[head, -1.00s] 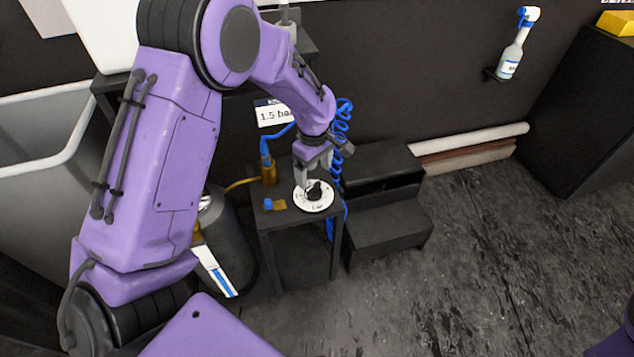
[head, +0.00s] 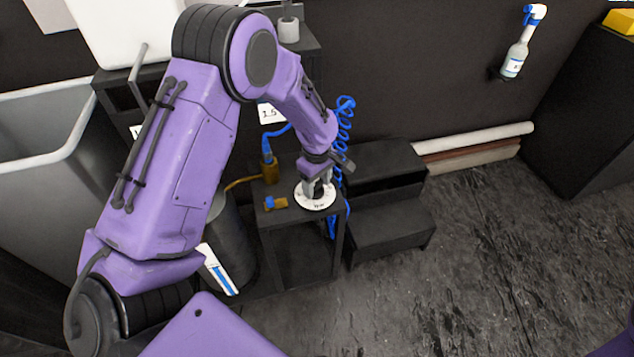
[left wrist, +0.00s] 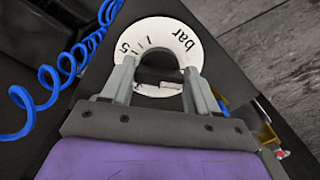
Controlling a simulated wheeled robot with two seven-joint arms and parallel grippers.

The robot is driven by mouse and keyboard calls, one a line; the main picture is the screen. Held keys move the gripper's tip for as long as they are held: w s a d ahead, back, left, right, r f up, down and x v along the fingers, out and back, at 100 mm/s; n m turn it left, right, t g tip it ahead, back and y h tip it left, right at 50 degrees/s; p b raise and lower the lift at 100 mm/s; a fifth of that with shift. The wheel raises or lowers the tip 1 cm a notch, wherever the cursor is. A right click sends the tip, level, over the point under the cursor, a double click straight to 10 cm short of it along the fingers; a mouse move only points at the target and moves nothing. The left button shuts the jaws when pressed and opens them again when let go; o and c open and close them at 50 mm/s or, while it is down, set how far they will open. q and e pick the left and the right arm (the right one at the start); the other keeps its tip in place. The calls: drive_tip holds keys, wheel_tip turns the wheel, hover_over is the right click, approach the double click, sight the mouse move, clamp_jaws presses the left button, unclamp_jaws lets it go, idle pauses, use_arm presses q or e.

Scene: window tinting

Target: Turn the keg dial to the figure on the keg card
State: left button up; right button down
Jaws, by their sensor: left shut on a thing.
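The keg dial is a white disc (head: 315,204) on a small dark stand; it also shows in the left wrist view (left wrist: 185,32) with "bar" and several figures around its rim. My left gripper (head: 317,187) points down over the dial. In the left wrist view its fingers (left wrist: 160,86) are on either side of the dark knob (left wrist: 156,74), shut on it. The fingers cover part of the scale, so the exact setting cannot be read. The keg card (head: 268,113) on the back wall reads "1.5", its right part hidden behind my left arm. My right gripper is out of view.
The dark keg (head: 233,240) stands left of the stand (head: 299,222). A brass fitting (head: 270,171) and a coiled blue hose (head: 345,115) are close to the dial. Black steps (head: 388,222) stand to the right. The floor at right is clear.

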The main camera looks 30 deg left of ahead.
use_arm(q)
drive_tip(key=shift+r+m+p, duration=0.2)
drive_tip(key=shift+m+p, duration=0.2)
drive_tip(key=shift+p, duration=0.4)
drive_tip(key=m+p, duration=0.4)
drive_tip(key=shift+s+a, duration=0.1)
drive_tip(key=m+p, duration=0.2)
drive_tip(key=m, duration=0.1)
drive_tip(key=shift+m, duration=0.3)
drive_tip(key=shift+s+a+f+m+p, duration=0.1)
drive_tip(key=shift+m+p, duration=0.3)
drive_tip(key=shift+m, duration=0.35)
drive_tip(key=shift+a+f+m+p, duration=0.1)
drive_tip(key=shift+m+p, duration=0.25)
drive_tip(key=shift+m, duration=0.7)
drive_tip(key=o, duration=1.1)
drive_tip(key=shift+c, duration=0.2)
drive_tip(key=shift+r, duration=0.1)
wheel_tip(320, 180, up, 10)
drive_tip(key=shift+r, duration=0.2)
